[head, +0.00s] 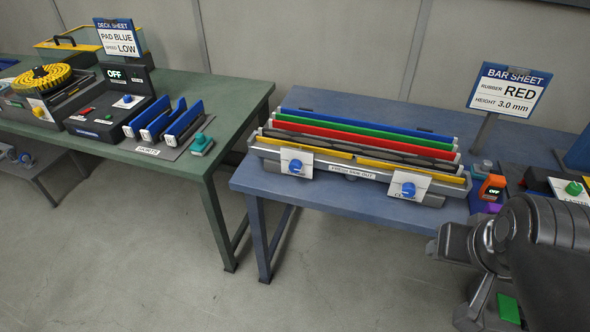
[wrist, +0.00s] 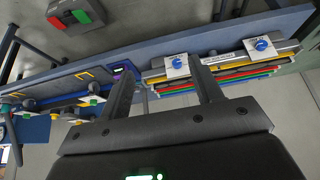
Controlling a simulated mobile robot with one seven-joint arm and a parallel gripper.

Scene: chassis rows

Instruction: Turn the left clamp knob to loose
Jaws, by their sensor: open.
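The left clamp knob (head: 296,166) is a blue knob on a white plate at the left front of the grey bar fixture (head: 350,172). In the wrist view, which looks upside down, this knob (wrist: 262,44) is at upper right, beyond the fingers. The right clamp knob (head: 408,189) is a similar blue knob on a white plate; it also shows in the wrist view (wrist: 177,63), between the fingertips in the picture but farther off. My gripper (wrist: 163,77) is open and empty, touching neither knob. The knobs' plate markings are too small to read.
The fixture holds blue, green and red bars on a blue table (head: 385,107). A bar sheet sign (head: 508,90) reads RED, 3.0 mm. An orange device (head: 491,188) stands right of the fixture. A green table (head: 215,88) is at left.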

